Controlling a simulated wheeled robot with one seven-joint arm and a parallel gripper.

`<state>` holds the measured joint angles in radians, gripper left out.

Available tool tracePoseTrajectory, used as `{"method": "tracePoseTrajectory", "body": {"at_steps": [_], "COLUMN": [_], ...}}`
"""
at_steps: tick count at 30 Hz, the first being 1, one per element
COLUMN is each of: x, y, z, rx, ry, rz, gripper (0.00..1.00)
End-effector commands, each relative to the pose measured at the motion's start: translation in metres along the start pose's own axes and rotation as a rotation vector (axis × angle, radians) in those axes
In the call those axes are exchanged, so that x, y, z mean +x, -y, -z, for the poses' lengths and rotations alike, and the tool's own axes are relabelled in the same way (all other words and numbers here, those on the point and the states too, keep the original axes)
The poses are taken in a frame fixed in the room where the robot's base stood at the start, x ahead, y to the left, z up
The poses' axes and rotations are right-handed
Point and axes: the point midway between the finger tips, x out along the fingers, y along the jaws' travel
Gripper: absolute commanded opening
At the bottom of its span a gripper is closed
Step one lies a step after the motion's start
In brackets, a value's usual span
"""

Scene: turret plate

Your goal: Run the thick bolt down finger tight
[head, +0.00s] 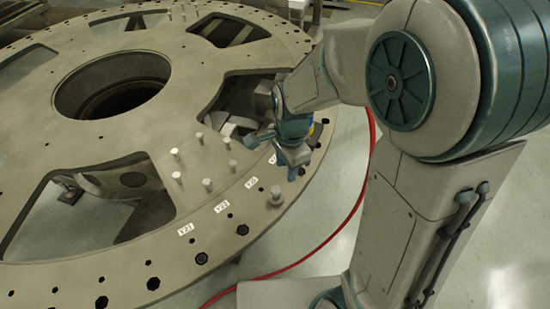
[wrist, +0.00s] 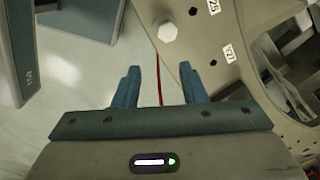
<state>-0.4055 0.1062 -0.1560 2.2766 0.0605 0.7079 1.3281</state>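The thick bolt (head: 275,196) stands upright at the outer rim of the turret plate (head: 110,215), with its head raised above the plate surface. In the wrist view its pale hexagonal head (wrist: 167,31) shows beyond the fingertips, near the plate's edge. My gripper (head: 296,170) is above the rim, just behind and right of the bolt in the head view. In the wrist view the two blue fingers of my gripper (wrist: 160,70) are spread apart with nothing between them. The fingers do not touch the bolt. The bolt's shank is hidden from above in the wrist view.
Several thinner bolts (head: 207,184) stand on the plate left of the rim. White labels (head: 221,206) and dark empty holes (head: 202,258) line the rim. A red hose (head: 330,236) lies on the floor outside the plate. The plate has large cutouts.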

Motion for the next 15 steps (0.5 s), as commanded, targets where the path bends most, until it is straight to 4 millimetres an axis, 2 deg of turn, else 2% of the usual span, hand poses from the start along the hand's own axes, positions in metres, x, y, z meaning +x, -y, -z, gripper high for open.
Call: {"method": "tracePoseTrajectory", "body": {"at_steps": [3,6,11,15], "x": [0.022,0.033,0.045,0.062], "y": [0.011,0.017,0.019,0.018], "z": [-0.01,-0.014,-0.017,-0.016], "rx": [0.126,0.197,0.241,0.242], "ry": [-0.007,-0.014,-0.019,-0.019], "rz": [-0.036,-0.049,-0.056,-0.055], "gripper": [0.38,0.38,0.38,0.38]}}
